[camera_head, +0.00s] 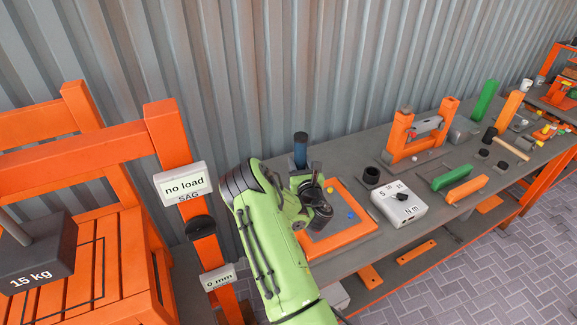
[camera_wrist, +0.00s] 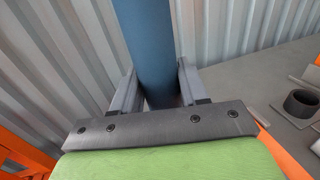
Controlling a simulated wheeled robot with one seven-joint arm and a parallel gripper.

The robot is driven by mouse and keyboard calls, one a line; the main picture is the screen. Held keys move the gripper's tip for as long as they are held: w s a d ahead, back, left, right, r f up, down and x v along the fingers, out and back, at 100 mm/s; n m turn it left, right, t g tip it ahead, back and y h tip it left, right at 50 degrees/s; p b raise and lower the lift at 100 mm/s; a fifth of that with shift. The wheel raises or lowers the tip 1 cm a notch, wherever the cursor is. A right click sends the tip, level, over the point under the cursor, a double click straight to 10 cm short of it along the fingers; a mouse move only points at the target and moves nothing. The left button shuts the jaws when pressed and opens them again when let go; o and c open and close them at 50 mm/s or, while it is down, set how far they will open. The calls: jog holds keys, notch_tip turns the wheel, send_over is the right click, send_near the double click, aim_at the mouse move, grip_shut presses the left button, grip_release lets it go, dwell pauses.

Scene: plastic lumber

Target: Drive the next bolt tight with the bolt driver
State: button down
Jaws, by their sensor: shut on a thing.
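The bolt driver shows as a blue upright cylinder with a dark top (camera_head: 300,148) in the head view. In the wrist view its blue body (camera_wrist: 148,40) stands between the two grey fingers. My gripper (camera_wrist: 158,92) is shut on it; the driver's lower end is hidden. In the head view my gripper (camera_head: 302,172) is at the back of the bench, beside an orange tray (camera_head: 345,238). My arm hides part of the tray, and I cannot see whether the driver touches a bolt.
An orange frame (camera_head: 400,135) stands farther along the bench. An orange slatted bench (camera_head: 110,250) with a 15 kg weight (camera_head: 40,255) is at left. A corrugated wall is close behind.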

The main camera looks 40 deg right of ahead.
jog(key=shift+s+a+r, duration=0.15)
jog(key=shift+s, duration=0.1)
jog(key=shift+w, duration=0.1)
jog(key=shift+b, duration=0.3)
jog(key=shift+f+b, duration=0.35)
notch_tip(320, 180, down, 5)
jog(key=b, duration=0.6)
jog(key=shift+f+b, duration=0.6)
jog(key=shift+b, duration=0.3)
dwell(0.6)
